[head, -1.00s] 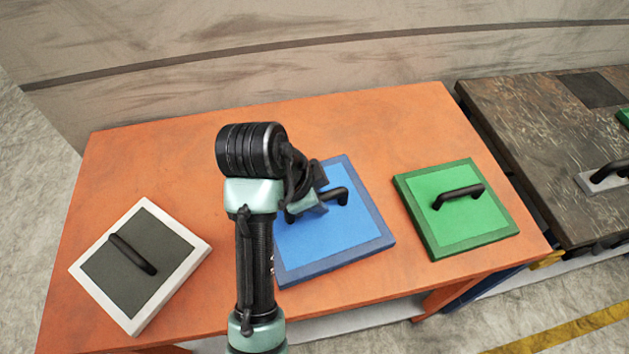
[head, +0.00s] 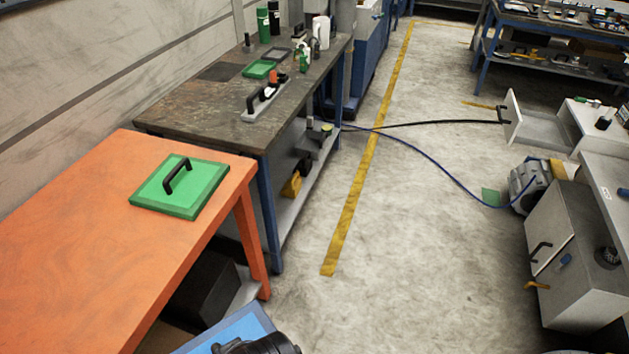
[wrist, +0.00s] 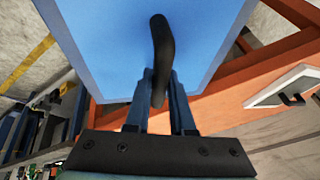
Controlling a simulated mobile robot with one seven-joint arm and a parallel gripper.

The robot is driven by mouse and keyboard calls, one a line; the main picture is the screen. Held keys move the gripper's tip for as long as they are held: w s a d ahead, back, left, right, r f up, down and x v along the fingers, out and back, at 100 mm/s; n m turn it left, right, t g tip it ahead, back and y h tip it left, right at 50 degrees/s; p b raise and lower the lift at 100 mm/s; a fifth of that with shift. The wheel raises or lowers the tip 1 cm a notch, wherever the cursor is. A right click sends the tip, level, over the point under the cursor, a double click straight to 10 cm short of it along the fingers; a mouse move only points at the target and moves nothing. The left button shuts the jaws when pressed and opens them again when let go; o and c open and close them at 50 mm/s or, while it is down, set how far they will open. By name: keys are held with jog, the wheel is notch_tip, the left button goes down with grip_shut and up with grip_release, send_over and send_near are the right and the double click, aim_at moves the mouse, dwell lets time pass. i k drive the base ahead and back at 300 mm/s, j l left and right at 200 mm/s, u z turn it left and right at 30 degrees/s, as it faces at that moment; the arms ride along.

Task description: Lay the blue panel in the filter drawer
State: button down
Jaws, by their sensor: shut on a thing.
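The blue panel (head: 226,330) shows only in part at the bottom edge of the head view, beside the orange table and with my arm partly over it. In the wrist view the blue panel (wrist: 205,40) fills the top middle. My gripper (wrist: 159,92) is shut on its black handle (wrist: 161,45). The fingers are hidden in the head view. A white drawer (head: 513,117) with a black handle stands pulled open at the far right, well away from the panel. I cannot tell for certain that it is the filter drawer.
A green panel (head: 182,186) lies on the orange table (head: 60,230). A dark workbench (head: 215,105) stands behind it. Open floor (head: 420,260) lies between the tables and the right-hand cabinets. A blue cable (head: 440,163) crosses that floor to a grey machine (head: 528,185).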

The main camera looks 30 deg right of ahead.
aim_at(536, 131)
jog(key=l+z, duration=0.2)
jog(key=z, duration=0.25)
jog(key=i+l+z, duration=0.15)
jog(key=z, duration=0.3)
jog(key=i+l+z, duration=0.1)
jog(key=z, duration=0.35)
jog(key=i+l+z, duration=0.4)
jog(key=i, duration=0.3)
jog(key=i+z, duration=0.45)
jog(key=i, duration=1.25)
jog(key=i+z, duration=0.15)
jog(key=i, duration=0.9)
